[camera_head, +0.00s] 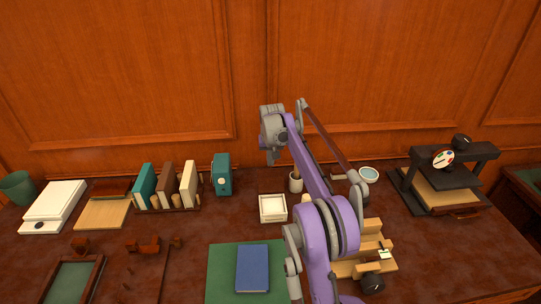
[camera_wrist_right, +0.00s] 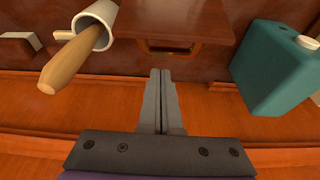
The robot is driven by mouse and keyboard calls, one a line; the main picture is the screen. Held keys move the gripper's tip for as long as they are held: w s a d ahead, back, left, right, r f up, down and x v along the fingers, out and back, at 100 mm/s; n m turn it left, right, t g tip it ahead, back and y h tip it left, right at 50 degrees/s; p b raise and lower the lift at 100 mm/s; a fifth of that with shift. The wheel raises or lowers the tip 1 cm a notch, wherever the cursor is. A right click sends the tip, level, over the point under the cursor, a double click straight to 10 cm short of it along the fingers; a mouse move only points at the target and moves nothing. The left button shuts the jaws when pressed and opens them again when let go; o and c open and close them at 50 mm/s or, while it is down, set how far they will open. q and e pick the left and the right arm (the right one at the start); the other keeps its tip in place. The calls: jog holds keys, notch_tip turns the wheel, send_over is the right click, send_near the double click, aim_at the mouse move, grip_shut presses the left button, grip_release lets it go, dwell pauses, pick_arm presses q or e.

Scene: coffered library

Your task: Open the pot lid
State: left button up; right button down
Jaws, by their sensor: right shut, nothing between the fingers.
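A small white pot (camera_head: 296,184) stands at the back middle of the table. In the right wrist view the white pot (camera_wrist_right: 104,18) shows at the upper left with a thick wooden handle (camera_wrist_right: 72,62) sticking out of its mouth. I cannot make out a separate lid on it. My right gripper (camera_head: 270,158) is above the table's back edge, left of the pot and apart from it. In the right wrist view its fingers (camera_wrist_right: 162,85) are together with nothing between them. My right arm hides part of the table around the pot. My left gripper is not in view.
A teal box (camera_head: 222,175) stands left of the pot, with upright books (camera_head: 167,187) beyond it. A white square tray (camera_head: 273,208) is in front. A round pale-blue dish (camera_head: 369,174) and a black press (camera_head: 455,178) stand right. The wall panel (camera_head: 370,60) closes off the back.

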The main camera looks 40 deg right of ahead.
aim_at(270, 178)
jog(key=shift+s+a, duration=0.4)
jog(key=shift+s, duration=0.2)
jog(key=shift+s+a+r+t+h+b, duration=0.35)
jog(key=shift+s+r+t+b, duration=0.15)
jog(key=shift+s+b, duration=0.1)
jog(key=shift+s+a+r, duration=0.2)
jog(key=shift+s, duration=0.05)
